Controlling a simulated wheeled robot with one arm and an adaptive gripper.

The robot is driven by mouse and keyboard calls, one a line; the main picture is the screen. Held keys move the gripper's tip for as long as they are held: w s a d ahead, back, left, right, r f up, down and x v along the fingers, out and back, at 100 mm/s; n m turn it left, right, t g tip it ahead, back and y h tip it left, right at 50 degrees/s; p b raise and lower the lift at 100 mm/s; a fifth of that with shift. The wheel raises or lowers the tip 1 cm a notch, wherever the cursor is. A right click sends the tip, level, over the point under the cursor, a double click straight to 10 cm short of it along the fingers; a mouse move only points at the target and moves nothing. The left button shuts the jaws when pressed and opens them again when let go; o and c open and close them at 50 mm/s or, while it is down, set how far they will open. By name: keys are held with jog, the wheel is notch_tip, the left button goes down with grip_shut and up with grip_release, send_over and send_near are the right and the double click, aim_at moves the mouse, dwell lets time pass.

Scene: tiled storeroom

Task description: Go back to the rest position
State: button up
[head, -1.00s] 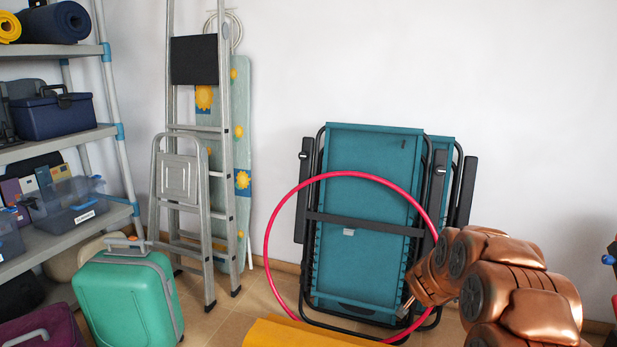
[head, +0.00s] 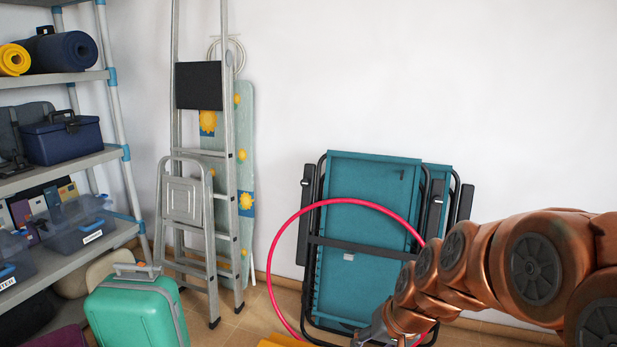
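My copper-coloured arm reaches in from the right edge of the head view. My gripper (head: 372,335) is at its lower left end, near the bottom edge of the picture. Only a small grey part of it shows, in front of the folded teal chairs (head: 365,235) and the pink hoop (head: 300,212). The fingertips are too small and too cut off to tell whether they are open or shut, or whether they touch the hoop.
A green suitcase (head: 135,315) stands at the lower left beside a shelf rack (head: 75,165). A stepladder (head: 222,180) and an ironing board (head: 245,140) lean on the wall. A yellow thing (head: 280,341) shows at the bottom edge. The wall above the chairs is clear.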

jog(key=s+d+r+g+h+p, duration=0.1)
jog(key=s+d+r+p, duration=0.1)
jog(key=s, duration=0.6)
jog(key=s+d+r+n+g+h+p, duration=0.1)
jog(key=s+r, duration=0.3)
jog(key=s, duration=0.5)
jog(key=s+d+r+g+p, duration=0.2)
jog(key=s+d+g+p, duration=0.1)
jog(key=s, duration=0.6)
jog(key=shift+s+r+n+h+p, duration=0.15)
jog(key=shift+r+n+h+p, duration=0.2)
jog(key=shift+p, duration=0.2)
jog(key=shift+a, duration=0.1)
jog(key=shift+c, duration=1.3)
